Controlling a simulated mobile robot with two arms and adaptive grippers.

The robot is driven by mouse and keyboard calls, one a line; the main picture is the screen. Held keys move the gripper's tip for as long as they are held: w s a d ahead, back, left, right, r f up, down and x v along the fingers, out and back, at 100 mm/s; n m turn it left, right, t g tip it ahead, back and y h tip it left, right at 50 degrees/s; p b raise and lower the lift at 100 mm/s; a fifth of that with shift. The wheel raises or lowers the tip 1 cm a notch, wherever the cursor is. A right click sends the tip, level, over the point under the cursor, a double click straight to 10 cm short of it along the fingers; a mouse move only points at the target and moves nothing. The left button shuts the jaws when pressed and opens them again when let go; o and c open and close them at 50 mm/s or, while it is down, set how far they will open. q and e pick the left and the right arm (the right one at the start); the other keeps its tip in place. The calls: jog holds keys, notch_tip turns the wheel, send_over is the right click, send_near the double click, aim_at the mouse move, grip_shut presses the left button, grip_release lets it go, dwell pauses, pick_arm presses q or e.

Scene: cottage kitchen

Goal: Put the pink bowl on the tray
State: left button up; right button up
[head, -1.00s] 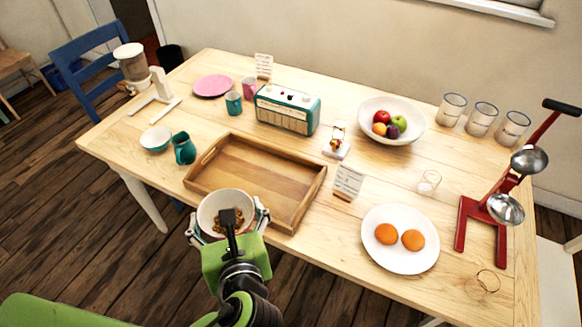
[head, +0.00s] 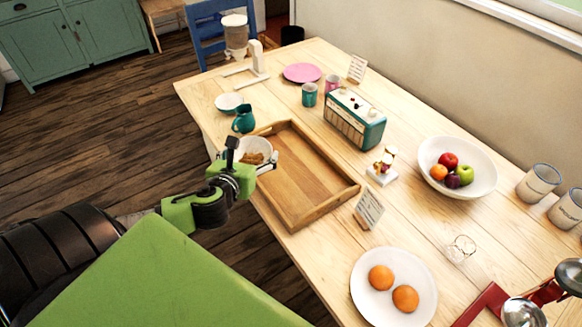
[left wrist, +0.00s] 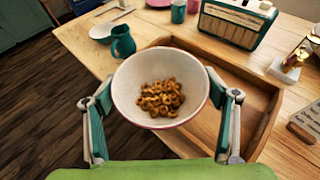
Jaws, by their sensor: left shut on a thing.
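The bowl (head: 257,146) is white inside with a pinkish rim and holds brown ring-shaped pieces. It also shows in the left wrist view (left wrist: 132,72). My left gripper (head: 250,162) is shut on it, with a finger on each side in the left wrist view (left wrist: 160,100). The bowl looks level and overlaps the front-left corner of the wooden tray (head: 298,178); its exact height above the tray is unclear. The tray lies empty on the table and also shows in the left wrist view (left wrist: 235,75). My right gripper is out of view.
A teal jug (head: 243,119) and a small bowl (head: 229,102) stand just beyond the tray's left end. A radio (head: 355,118) stands behind the tray. A card (head: 369,207) and a plate with two orange items (head: 393,287) are to the right.

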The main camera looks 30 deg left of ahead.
pick_arm(q)
jog(key=w+d+f, duration=0.1)
jog(key=w+f, duration=0.2)
jog(key=w, duration=0.1)
jog(key=w+d+f, duration=0.1)
jog(key=w+f, duration=0.1)
jog(key=w, duration=0.2)
jog(key=w+d+f, duration=0.1)
jog(key=w+f, duration=0.2)
jog(key=w, duration=0.1)
jog(key=shift+w+d+f, duration=0.25)
jog(key=shift+d+f, duration=0.1)
jog(key=shift+d, duration=0.05)
jog(key=shift+w+d+f, duration=0.1)
jog(key=shift+w+f, duration=0.2)
jog(key=shift+f, duration=0.1)
notch_tip(320, 180, down, 3)
jog(key=shift+w+f, duration=0.1)
jog(key=shift+f, duration=0.05)
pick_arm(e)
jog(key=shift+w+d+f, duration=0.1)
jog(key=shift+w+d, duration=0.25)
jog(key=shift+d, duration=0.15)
pick_arm(q)
jog(key=o, duration=1.2)
jog(key=shift+f, duration=0.1)
jog(key=shift+o, duration=0.2)
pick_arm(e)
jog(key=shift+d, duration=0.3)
